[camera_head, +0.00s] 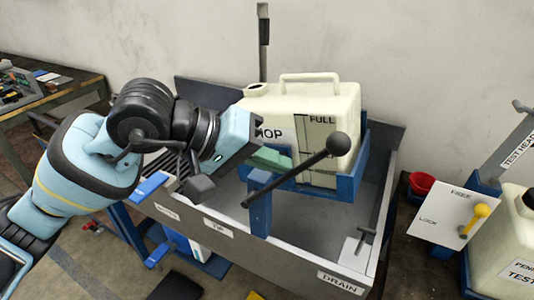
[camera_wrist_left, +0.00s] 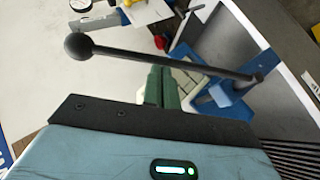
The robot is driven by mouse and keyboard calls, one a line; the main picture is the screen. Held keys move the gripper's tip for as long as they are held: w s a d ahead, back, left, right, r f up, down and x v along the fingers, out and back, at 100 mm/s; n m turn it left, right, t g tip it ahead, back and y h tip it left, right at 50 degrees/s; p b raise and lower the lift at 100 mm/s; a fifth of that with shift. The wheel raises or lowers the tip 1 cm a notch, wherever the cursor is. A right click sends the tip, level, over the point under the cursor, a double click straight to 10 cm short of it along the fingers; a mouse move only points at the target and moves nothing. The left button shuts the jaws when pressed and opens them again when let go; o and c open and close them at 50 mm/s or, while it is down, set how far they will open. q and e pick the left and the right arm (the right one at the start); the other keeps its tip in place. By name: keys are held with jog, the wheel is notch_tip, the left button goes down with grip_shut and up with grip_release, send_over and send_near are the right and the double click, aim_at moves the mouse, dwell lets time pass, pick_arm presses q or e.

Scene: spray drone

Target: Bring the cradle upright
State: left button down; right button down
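The blue cradle (camera_head: 348,186) stands in the grey drain tray and holds a cream jug (camera_head: 345,103) marked FULL. The jug's handle and neck face up; I cannot tell a small tilt. A black lever with a ball knob (camera_head: 338,143) slopes up to the right from near a blue post (camera_head: 260,222) at the tray's front. My left gripper (camera_head: 270,158) is in front of the jug, close to the lever. Its green fingers (camera_wrist_left: 161,87) look closed together and empty in the wrist view, where the lever (camera_wrist_left: 160,58) crosses just past their tips. My right gripper is not in view.
The grey tray (camera_head: 330,240) has raised walls and a DRAIN label. At the right are a red cup (camera_head: 421,184), a white FREE/LOCK plate (camera_head: 440,215) with a yellow knob, and another jug (camera_head: 505,245). A bench (camera_head: 50,95) stands at the far left.

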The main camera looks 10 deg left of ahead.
aim_at(289, 177)
pick_arm(q)
jog(key=shift+s+d+f+y, duration=0.25)
jog(key=shift+d+f, duration=0.25)
jog(key=shift+d, duration=0.15)
jog(key=shift+s+d+f+y, duration=0.15)
jog(key=shift+s+d+f, duration=0.1)
jog(key=shift+d+f, duration=0.3)
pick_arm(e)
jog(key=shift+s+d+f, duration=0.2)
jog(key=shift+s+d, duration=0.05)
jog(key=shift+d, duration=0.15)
pick_arm(q)
jog(key=shift+d+r, duration=0.1)
